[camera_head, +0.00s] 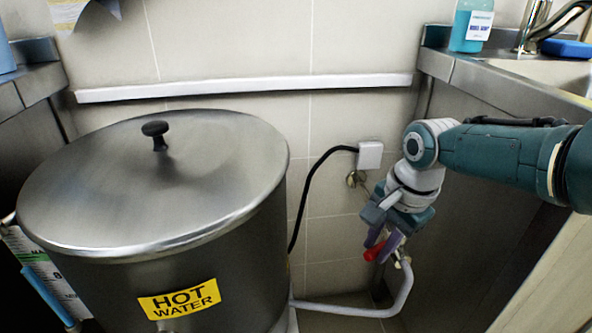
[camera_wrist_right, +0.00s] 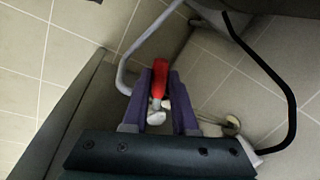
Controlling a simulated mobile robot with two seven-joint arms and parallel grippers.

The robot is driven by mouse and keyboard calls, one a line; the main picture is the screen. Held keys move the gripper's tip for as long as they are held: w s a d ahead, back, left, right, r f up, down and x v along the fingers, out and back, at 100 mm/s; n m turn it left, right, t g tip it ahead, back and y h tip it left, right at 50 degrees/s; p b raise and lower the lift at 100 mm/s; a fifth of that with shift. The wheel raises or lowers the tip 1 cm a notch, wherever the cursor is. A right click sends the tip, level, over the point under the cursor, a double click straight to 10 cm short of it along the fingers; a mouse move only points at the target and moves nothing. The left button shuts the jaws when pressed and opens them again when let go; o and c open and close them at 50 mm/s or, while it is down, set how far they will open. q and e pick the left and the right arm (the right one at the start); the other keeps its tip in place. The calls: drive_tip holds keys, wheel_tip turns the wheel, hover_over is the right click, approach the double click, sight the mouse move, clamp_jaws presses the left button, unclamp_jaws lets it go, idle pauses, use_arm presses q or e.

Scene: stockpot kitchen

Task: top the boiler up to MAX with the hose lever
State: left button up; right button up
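The steel boiler (camera_head: 185,275) stands on the left with its lid on and a yellow HOT WATER label. A sight tube (camera_head: 45,292) with blue in it and a marked white scale (camera_head: 50,265) show at its left side; a MAX mark and the level are not readable. The red hose lever (camera_head: 373,252) is by the wall at right, above the grey hose (camera_head: 350,312). My right gripper (camera_head: 380,243) points down at it. In the right wrist view, the lever (camera_wrist_right: 160,77) fills the gap between the purple fingers (camera_wrist_right: 165,90). My left gripper is out of view.
A black cable (camera_head: 299,215) runs from a wall socket (camera_head: 370,155) down behind the boiler. The right counter (camera_head: 505,85) holds a blue soap bottle (camera_head: 468,25), a faucet (camera_head: 540,25) and a sink. Another counter edge (camera_head: 30,85) is at the left.

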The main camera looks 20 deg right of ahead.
drive_tip(key=o, duration=0.4)
drive_tip(key=shift+c, duration=0.2)
wheel_tip(320, 180, up, 10)
drive_tip(key=s+p, duration=0.2)
drive_tip(key=p, duration=0.7)
drive_tip(key=shift+d, duration=0.15)
drive_tip(key=shift+f, duration=0.15)
